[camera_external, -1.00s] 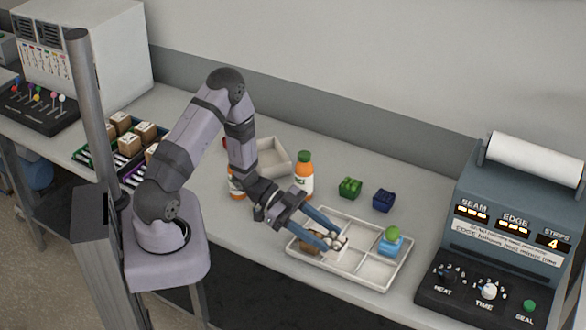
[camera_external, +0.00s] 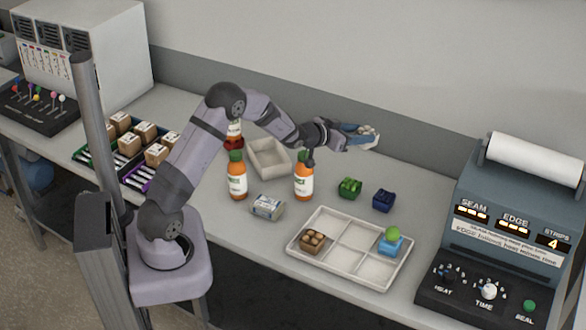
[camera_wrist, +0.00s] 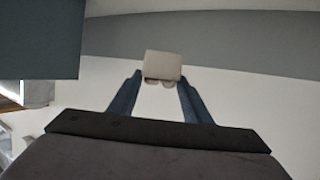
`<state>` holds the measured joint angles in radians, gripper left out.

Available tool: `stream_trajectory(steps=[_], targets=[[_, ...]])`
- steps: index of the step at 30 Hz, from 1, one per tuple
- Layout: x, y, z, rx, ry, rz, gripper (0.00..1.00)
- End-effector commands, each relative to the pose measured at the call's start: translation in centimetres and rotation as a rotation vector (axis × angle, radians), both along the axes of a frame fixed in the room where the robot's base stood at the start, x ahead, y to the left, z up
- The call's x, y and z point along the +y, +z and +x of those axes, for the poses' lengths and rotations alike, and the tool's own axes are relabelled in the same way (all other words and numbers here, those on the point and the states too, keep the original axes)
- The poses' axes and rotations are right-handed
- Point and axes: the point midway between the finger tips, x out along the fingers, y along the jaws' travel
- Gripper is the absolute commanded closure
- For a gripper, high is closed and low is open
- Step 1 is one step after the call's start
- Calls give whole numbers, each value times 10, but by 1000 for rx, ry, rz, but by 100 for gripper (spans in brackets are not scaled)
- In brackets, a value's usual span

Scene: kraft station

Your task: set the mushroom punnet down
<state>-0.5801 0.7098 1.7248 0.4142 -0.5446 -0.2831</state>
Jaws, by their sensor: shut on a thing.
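My gripper (camera_external: 369,133) is raised near the back wall, over the back of the bench to the right of the orange bottles. Its blue fingers are shut on the mushroom punnet (camera_external: 366,142), a small pale box. In the wrist view the punnet (camera_wrist: 163,65) sits between the fingertips (camera_wrist: 160,79), with rounded pale shapes along its near edge. The fingers partly hide it in the external view. It appears to be clear of the bench top.
A white divided tray (camera_external: 338,279) holds a brown carton (camera_external: 313,241) and a blue block with a green ball (camera_external: 391,241).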

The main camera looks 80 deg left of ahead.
Motion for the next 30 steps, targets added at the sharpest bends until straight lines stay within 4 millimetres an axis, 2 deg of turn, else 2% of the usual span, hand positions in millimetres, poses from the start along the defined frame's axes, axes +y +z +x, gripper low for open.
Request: stream_trajectory(steps=[3, 9, 23, 30], targets=[[18, 9, 1, -2, 97, 0, 81], [41, 18, -2, -1, 227, -1, 81], [78, 30, -14, -3, 475, 0, 81], [99, 29, -28, -1, 650, 0, 81]])
